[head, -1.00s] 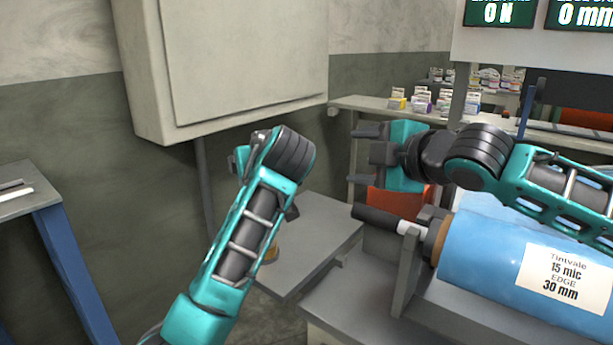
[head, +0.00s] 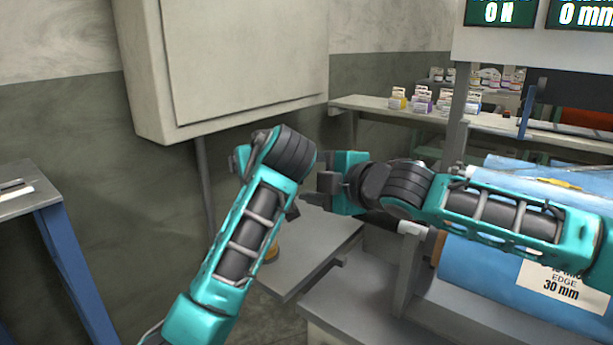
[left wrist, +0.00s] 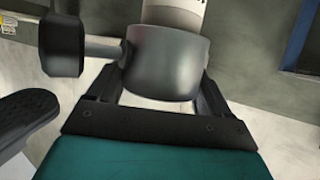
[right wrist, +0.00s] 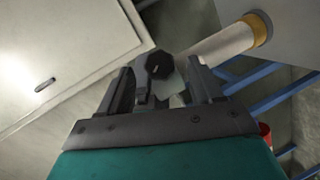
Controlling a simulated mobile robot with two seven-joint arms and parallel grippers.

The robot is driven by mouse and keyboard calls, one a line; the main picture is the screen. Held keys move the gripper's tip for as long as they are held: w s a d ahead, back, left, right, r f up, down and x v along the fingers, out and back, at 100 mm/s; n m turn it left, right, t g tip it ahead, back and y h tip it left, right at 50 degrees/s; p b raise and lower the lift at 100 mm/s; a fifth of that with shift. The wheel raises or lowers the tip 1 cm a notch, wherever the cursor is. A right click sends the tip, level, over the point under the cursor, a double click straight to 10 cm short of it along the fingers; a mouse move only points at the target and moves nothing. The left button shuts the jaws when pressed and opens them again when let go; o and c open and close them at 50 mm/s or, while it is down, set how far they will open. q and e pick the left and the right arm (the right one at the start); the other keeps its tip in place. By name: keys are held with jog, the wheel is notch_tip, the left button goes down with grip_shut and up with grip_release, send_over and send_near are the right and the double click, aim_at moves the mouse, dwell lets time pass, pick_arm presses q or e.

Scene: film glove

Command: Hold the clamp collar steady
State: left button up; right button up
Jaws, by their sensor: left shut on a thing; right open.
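The clamp collar (left wrist: 165,65) is a thick grey ring around a pale tube (left wrist: 175,14) in the left wrist view. A dark knob (left wrist: 62,50) stands out from its side on a short stem. My left gripper (left wrist: 158,90) is shut on the collar, one finger at each side. In the head view my left wrist hides the collar. My right gripper (head: 326,186) is open, close to the right of my left wrist in that view. In the right wrist view the knob (right wrist: 160,64) shows between the open fingers (right wrist: 164,82); I cannot tell whether they touch it.
A blue film roll (head: 480,268) with a label lies at the right, below my right arm. A grey plate (head: 325,235) lies beyond my left arm. A pale cabinet (head: 240,60) hangs on the wall. A blue-legged table (head: 75,265) stands at the left. Small boxes (head: 425,102) line a back shelf.

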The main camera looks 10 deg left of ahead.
jog(key=shift+x, duration=1.05)
jog(key=c, duration=1.1)
